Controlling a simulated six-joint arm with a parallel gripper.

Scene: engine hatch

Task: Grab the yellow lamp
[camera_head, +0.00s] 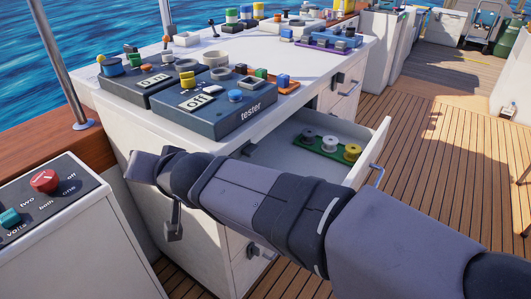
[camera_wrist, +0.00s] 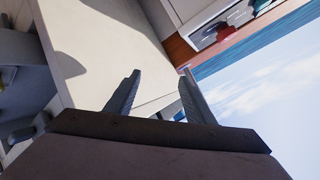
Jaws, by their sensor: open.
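Several yellow pieces show in the head view, and I cannot tell for sure which is the yellow lamp. A yellow round piece (camera_head: 352,152) sits on a green plate (camera_head: 325,147) in the open drawer, at the right of two grey ones. A yellow knob (camera_head: 187,79) stands on the dark tester box (camera_head: 215,112), and another yellow piece (camera_head: 101,59) is at the counter's far left. My gripper (camera_wrist: 158,95) is open in the wrist view, with nothing between its fingers. In the head view my arm crosses before the cabinet, its end left of the drawer; the fingertips are not clear there.
The open drawer (camera_head: 376,148) juts out right of the white cabinet, behind my arm. A white control box (camera_head: 55,215) with a red knob stands at the left. The counter (camera_head: 270,50) holds many small parts. Wooden deck (camera_head: 440,130) is clear at the right.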

